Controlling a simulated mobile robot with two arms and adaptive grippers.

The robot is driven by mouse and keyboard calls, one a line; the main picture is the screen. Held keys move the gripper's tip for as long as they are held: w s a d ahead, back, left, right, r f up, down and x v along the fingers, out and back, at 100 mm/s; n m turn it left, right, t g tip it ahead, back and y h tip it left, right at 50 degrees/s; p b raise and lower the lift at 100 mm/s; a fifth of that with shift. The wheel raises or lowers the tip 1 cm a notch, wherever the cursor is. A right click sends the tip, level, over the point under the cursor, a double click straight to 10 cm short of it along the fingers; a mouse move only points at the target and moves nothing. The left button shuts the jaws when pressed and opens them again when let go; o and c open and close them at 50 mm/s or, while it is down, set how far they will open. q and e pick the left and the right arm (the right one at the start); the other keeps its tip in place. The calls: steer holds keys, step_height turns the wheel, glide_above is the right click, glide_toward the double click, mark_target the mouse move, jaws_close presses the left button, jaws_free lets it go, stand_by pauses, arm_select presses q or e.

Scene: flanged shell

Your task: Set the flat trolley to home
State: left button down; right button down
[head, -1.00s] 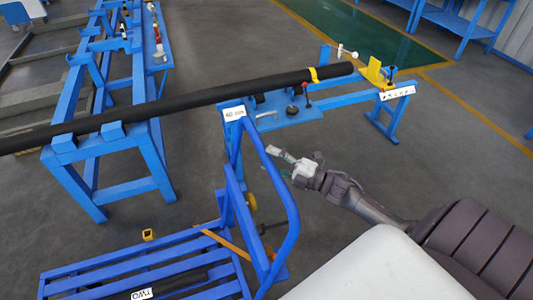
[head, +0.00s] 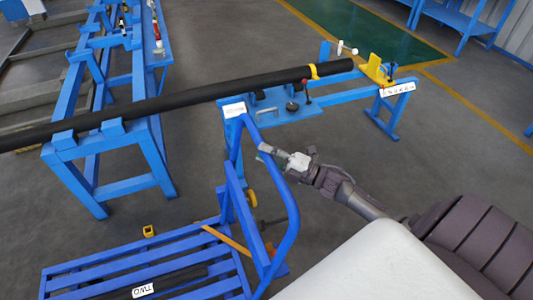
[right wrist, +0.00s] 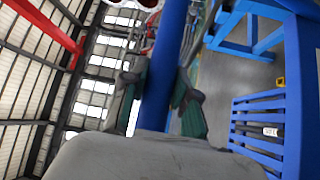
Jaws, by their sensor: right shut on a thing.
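The flat trolley (head: 150,262) is blue with a slatted deck, low at the left of the head view. Its looped tube handle (head: 291,214) stands at the deck's right end. My right gripper (head: 268,151) is at the upper part of this loop. In the right wrist view the blue handle tube (right wrist: 166,50) passes between the fingers of my right gripper (right wrist: 157,92), which is shut on it. The slatted deck also shows at the right of that view (right wrist: 258,121). My left gripper is not in view.
A long black pipe (head: 200,97) lies across blue stands (head: 110,186) just beyond the trolley. A dark bar with a white label (head: 143,290) lies on the deck. A small yellow object (head: 149,231) is by its far edge. Grey floor (head: 440,140) is open at the right.

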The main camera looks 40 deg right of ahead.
steer(key=shift+a, duration=0.1)
steer(key=shift+a, duration=0.5)
steer(key=w+a+b, duration=0.1)
steer(key=w+a, duration=0.2)
steer(key=a, duration=1)
steer(key=w+a+b, duration=0.1)
steer(key=w+a, duration=0.2)
steer(key=a, duration=1)
steer(key=shift+w+a, duration=0.3)
steer(key=c, duration=0.9)
jaws_free()
steer(key=shift+a, duration=0.1)
